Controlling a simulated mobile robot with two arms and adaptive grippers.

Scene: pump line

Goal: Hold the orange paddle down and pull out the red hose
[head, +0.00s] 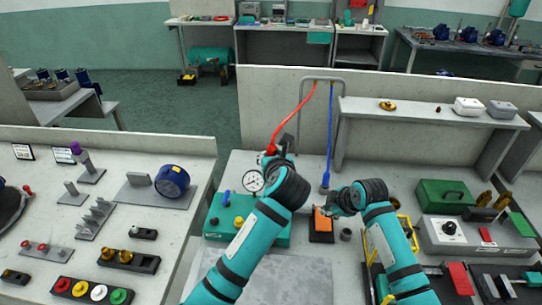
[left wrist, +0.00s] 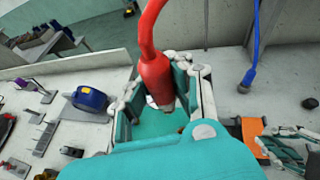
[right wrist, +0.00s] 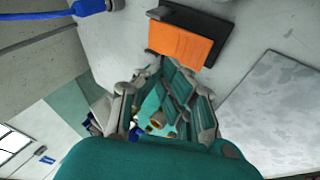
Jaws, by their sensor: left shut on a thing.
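The red hose (head: 304,107) hangs from the grey frame at the back. My left gripper (head: 274,150) is shut on the hose's thick red end fitting, well above the teal block (head: 275,235). In the left wrist view the fitting (left wrist: 156,80) sits between the fingers, and its lower end looks free of any socket. The orange paddle (head: 321,223) sits on a black base right of the teal block; it also shows in the right wrist view (right wrist: 182,44). My right gripper (head: 318,203) is beside the paddle, fingertips close together and empty. Whether it touches the paddle is unclear.
A blue hose (head: 330,130) hangs right of the red one, its end near the bench. A pressure gauge (head: 253,181) stands by the teal block. A green box (head: 445,195) and a grey control box (head: 460,235) stand at right. A low wall runs behind.

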